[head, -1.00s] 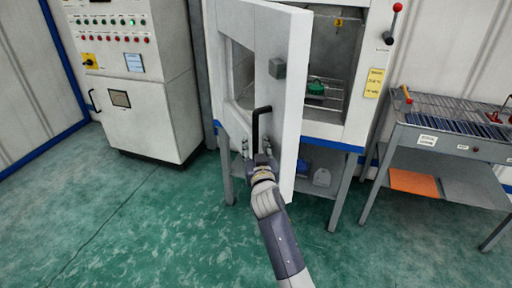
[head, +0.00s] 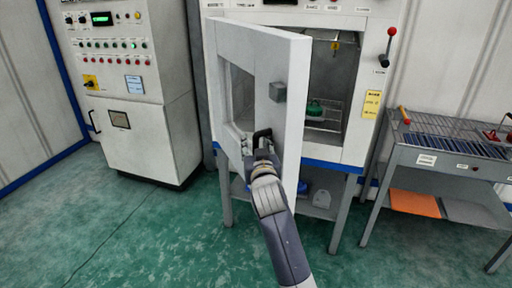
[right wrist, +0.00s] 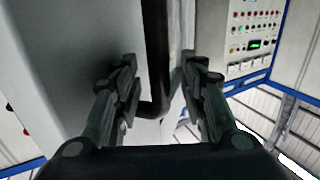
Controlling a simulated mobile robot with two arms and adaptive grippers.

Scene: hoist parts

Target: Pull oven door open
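The white oven door (head: 298,90) stands partly open, swung out on its left side, with a grey block on its front face. Its black bar handle (head: 262,133) is mostly hidden behind my right gripper (head: 258,148); its top bend shows. In the right wrist view the handle (right wrist: 157,60) runs between the two fingers of my right gripper (right wrist: 160,80). The fingers are apart, one on each side, with a gap visible at the left finger. Inside the oven (head: 335,80), a green object (head: 314,108) sits on a wire rack. My left gripper is not in view.
A control cabinet (head: 150,140) stands to the left. A grey table with a rack top (head: 400,155) stands to the right of the oven. A lever with a red ball (head: 391,32) is on the oven's right side. The green floor (head: 150,235) in front is clear.

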